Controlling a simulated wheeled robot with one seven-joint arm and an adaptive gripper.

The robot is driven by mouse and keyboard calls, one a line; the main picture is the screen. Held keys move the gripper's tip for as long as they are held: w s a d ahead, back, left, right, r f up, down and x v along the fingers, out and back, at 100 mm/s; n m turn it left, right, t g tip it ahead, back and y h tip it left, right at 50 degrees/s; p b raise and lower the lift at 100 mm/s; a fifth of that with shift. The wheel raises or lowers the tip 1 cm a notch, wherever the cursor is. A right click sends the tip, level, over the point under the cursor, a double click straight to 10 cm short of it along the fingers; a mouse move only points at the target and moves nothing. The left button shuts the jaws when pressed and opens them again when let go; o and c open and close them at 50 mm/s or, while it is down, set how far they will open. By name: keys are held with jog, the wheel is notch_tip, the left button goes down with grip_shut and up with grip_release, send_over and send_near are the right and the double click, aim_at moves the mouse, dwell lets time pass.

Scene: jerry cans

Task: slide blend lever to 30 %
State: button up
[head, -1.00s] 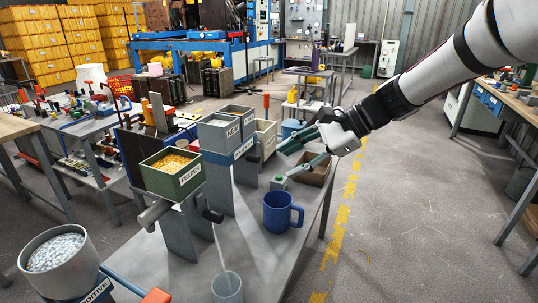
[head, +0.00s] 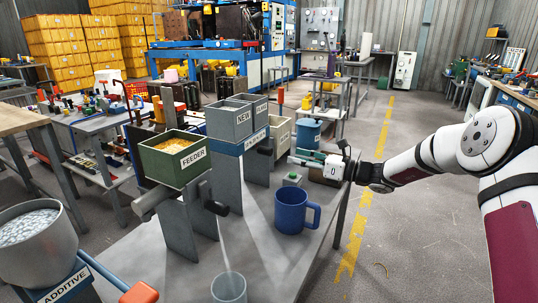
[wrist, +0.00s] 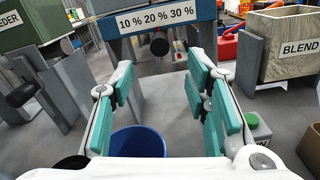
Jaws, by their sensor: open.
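My gripper (head: 308,158) is open and empty over the bench, beyond the blue mug. In the wrist view its teal-padded fingers (wrist: 162,80) are apart and point at the hopper stand. A blue crossbar (wrist: 118,27) on that stand carries a white scale (wrist: 157,21) reading 10 %, 20 %, 30 %. A round black knob (wrist: 160,47) sits just below the scale, around its middle, apart from my fingers. I cannot tell for certain whether it is the blend lever. The BLEND bin (wrist: 290,40) stands to the right; it also shows in the head view (head: 282,137).
The blue mug (head: 291,212) stands near the gripper. A small box with a green button (head: 292,180) is behind it. The green FEEDER bin (head: 175,160), grey NEW bin (head: 229,119) and ADDITIVE pot (head: 38,245) line the left. A clear cup (head: 229,288) stands in front.

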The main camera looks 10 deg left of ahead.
aim_at(269, 152)
jog(key=b+x, duration=0.1)
jog(key=x, duration=0.9)
jog(key=shift+w+a+f, duration=0.1)
jog(key=shift+a, duration=0.15)
jog(key=shift+c, duration=0.3)
grip_shut()
